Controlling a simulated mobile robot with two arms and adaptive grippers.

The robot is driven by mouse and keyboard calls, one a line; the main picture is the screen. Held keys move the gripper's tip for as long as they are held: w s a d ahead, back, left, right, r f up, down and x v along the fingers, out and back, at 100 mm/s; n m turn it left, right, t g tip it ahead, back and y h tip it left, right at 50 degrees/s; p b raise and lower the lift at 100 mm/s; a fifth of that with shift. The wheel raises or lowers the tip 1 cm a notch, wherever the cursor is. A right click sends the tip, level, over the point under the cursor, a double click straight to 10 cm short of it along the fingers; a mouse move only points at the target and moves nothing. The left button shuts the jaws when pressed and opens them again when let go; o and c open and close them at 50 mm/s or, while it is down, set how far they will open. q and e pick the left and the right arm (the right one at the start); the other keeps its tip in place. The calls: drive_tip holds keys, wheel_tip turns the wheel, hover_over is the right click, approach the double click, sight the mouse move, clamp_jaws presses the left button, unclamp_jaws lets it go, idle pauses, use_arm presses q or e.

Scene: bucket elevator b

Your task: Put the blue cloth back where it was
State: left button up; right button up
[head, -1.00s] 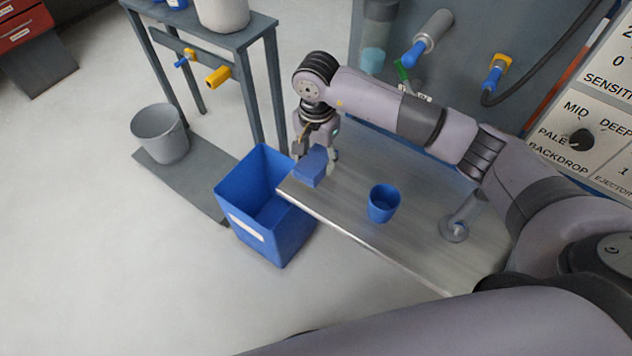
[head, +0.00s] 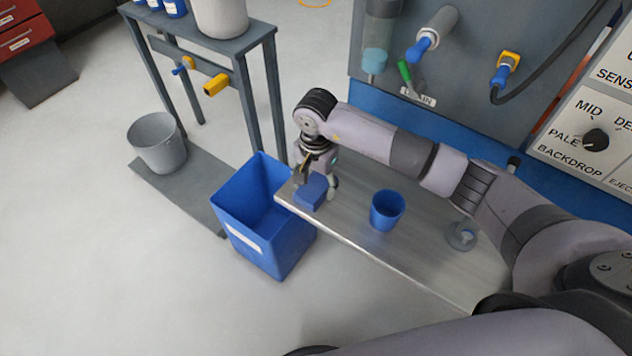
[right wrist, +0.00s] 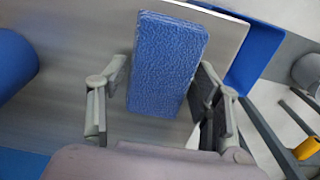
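The blue cloth (head: 311,193) is a folded block at the left end of the metal table (head: 400,262), close to the edge by the blue bin. My right gripper (head: 316,186) points down over it with one finger on each side. My left gripper is not in view.
A blue cup (head: 387,210) stands on the table right of the cloth. A blue bin (head: 268,250) stands on the floor against the table's left end. A clear round-based piece (head: 461,235) is farther right. A grey bucket (head: 157,143) stands by the rack.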

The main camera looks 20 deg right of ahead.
sight(316, 185)
drive_tip(key=shift+o, duration=1.2)
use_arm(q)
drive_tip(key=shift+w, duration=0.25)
use_arm(e)
drive_tip(key=shift+r, duration=0.2)
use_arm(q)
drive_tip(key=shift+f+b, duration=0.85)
use_arm(e)
wheel_tip(316, 185, up, 12)
drive_tip(key=shift+f, duration=0.15)
